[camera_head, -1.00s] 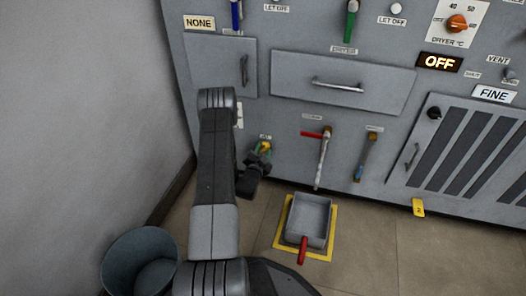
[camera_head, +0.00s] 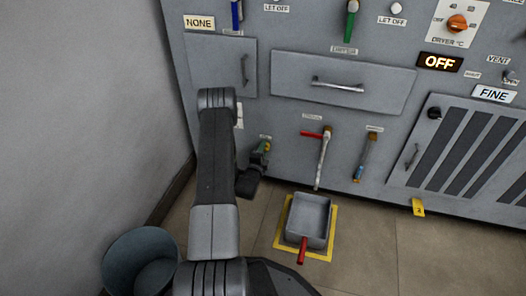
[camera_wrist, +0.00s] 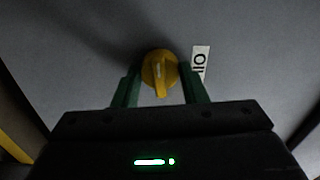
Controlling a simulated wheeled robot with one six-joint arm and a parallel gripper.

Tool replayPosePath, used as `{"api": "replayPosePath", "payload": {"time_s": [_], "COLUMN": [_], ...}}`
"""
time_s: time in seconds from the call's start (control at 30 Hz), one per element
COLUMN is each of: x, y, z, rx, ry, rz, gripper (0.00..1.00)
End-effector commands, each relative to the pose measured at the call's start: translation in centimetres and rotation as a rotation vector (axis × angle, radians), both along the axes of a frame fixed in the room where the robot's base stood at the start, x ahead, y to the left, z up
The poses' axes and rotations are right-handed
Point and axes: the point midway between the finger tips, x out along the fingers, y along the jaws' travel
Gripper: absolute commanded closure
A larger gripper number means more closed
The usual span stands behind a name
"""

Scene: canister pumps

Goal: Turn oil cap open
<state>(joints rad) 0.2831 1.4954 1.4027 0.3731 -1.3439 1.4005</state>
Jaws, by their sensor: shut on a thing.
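The yellow oil cap (camera_wrist: 159,68) sits on the grey panel, with a raised ridge pointing down in the wrist view. A white label reading OIL (camera_wrist: 200,62) is beside it, turned sideways in this view. My gripper (camera_wrist: 160,88) has one green finger on each side of the cap and is shut on it. In the head view my gripper (camera_head: 262,148) is at the low left of the panel. Its fingers hide most of the cap there, with only a little yellow showing.
A grey tray with a red handle (camera_head: 308,222) stands on a yellow-edged floor patch below. A red-handled pipe valve (camera_head: 323,150) is to the right of my gripper. A grey bucket (camera_head: 140,262) stands by the left wall.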

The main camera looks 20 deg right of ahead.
Motion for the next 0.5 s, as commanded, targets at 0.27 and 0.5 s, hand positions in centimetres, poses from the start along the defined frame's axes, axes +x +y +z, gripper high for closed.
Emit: {"api": "replayPosePath", "payload": {"time_s": [0.27,0.5], "x": [-0.12,-0.13], "y": [0.04,0.03], "z": [-0.16,-0.17], "rx": [0.068,0.081], "ry": [-0.046,-0.056], "rz": [-0.001,-0.001], "gripper": [0.84,0.84]}}
